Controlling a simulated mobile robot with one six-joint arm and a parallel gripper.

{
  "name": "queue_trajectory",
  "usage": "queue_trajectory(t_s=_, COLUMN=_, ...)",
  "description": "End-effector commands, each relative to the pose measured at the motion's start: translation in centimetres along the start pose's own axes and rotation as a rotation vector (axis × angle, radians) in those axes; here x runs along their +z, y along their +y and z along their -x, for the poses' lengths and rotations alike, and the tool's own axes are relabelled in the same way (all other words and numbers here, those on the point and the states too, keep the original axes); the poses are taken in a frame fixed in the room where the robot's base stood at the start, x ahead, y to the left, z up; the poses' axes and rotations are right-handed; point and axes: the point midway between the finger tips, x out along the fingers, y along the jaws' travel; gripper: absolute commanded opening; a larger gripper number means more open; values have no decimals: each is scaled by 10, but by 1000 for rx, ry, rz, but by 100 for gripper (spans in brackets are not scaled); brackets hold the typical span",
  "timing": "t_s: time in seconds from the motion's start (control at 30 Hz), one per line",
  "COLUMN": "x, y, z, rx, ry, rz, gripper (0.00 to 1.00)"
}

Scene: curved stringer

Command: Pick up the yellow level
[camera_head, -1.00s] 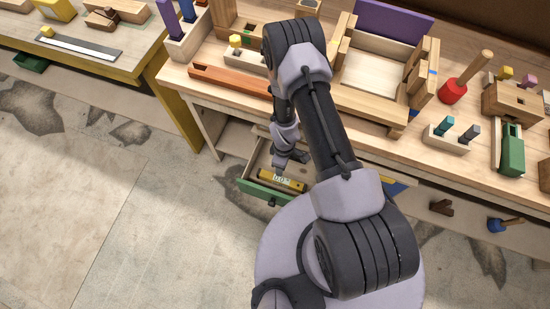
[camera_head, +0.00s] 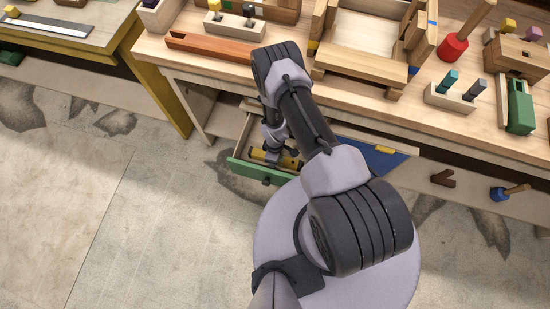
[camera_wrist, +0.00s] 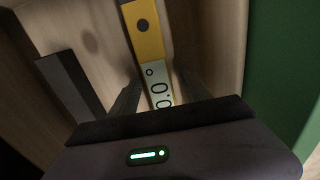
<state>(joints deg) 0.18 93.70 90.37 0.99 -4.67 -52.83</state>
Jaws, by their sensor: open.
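The yellow level (camera_head: 258,155) lies in the open drawer with the green front (camera_head: 262,174), partly hidden by my arm in the head view. In the wrist view the yellow level (camera_wrist: 143,33) runs down the picture, with a pale section marked with dark digits close to my gripper. My gripper (camera_wrist: 157,90) is open, with one finger on each side of the level's pale section. It is inside the drawer; whether the fingers touch the level I cannot tell. The level's lower end is hidden behind my gripper.
A dark block (camera_wrist: 70,85) stands beside my gripper in the drawer. The drawer's wooden walls and green front are close around it. The workbench top (camera_head: 390,110) overhangs behind, with a blue panel (camera_head: 375,158) to the right.

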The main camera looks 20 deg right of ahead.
Motion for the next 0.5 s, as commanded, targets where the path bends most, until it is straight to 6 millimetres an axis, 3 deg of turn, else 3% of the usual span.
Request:
queue_trajectory(t_s=0.1, x=0, y=0, z=2, rx=0, ry=0, rz=0, gripper=52)
queue_trajectory(t_s=0.37, x=0, y=0, z=3, rx=0, ry=0, rz=0, gripper=1)
queue_trajectory(t_s=0.5, x=0, y=0, z=3, rx=0, ry=0, rz=0, gripper=0)
